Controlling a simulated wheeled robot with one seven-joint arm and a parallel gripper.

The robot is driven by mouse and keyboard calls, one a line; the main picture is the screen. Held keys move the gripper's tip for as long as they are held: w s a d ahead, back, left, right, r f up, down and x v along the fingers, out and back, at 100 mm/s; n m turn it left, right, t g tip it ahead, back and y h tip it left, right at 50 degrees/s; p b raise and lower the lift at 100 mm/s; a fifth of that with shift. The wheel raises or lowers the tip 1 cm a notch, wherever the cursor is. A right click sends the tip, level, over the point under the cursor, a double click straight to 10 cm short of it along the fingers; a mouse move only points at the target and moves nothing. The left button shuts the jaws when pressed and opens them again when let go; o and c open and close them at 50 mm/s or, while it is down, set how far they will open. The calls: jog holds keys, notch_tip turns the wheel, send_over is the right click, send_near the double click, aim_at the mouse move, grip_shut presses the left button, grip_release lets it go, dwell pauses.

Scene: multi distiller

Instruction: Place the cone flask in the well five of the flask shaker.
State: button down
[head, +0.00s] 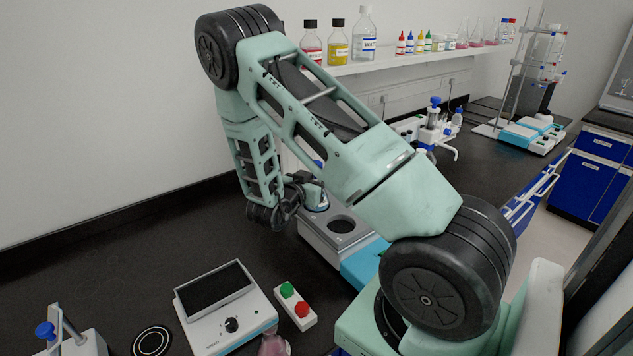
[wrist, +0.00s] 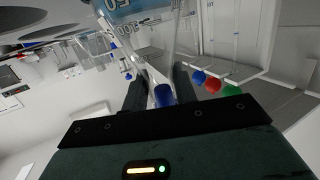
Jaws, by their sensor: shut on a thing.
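The cone flask (wrist: 128,10) shows at the top of the wrist view as clear graduated glass with blue contents. Its narrow clear neck runs down between the two dark fingers of my gripper (wrist: 156,92), which is shut on it. In the head view my gripper (head: 288,200) is partly hidden by my own arm, beside a white and blue device (head: 312,238) that looks like the flask shaker. One round dark well (head: 342,225) shows on its top; other wells are hidden behind my arm. I cannot tell how the flask sits relative to well five.
A hotplate-like device (head: 222,312), a red-green button box (head: 295,306) and a pinkish flask (head: 273,345) stand in front. Bottles (head: 337,42) line the wall shelf (head: 400,60). A clamp stand (head: 70,330) is lower left. The left bench (head: 110,260) is clear.

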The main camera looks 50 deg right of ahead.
jog(key=shift+f, duration=0.65)
jog(key=shift+f, duration=0.15)
jog(key=c, duration=1.1)
grip_release()
